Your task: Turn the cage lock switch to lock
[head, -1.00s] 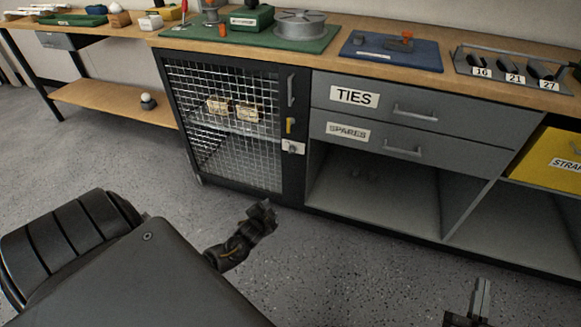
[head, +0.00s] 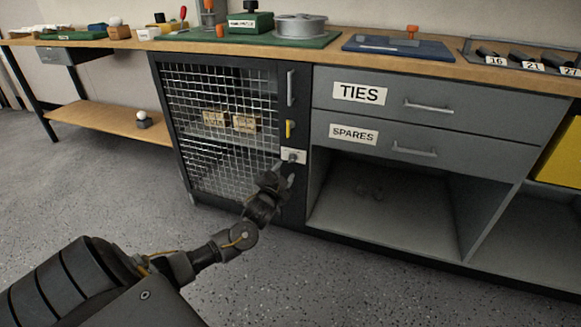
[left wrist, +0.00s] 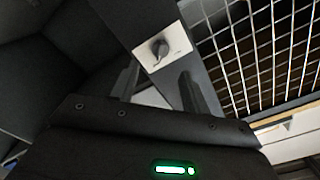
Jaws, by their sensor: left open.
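The cage lock switch (head: 292,157) is a grey knob on a pale plate, low on the dark frame at the right of the cage door (head: 225,130). It also shows in the left wrist view as a knob (left wrist: 159,49) on its white plate. My left gripper (head: 284,176) is open and just below and left of the switch in the head view. In the left wrist view its fingers (left wrist: 158,88) stand apart, with the knob beyond the tips; I see no contact. The plate's lettering is too small to read. My right gripper is not in view.
A yellow latch (head: 289,131) and a grey door handle (head: 291,88) sit above the switch. The floor in front is clear.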

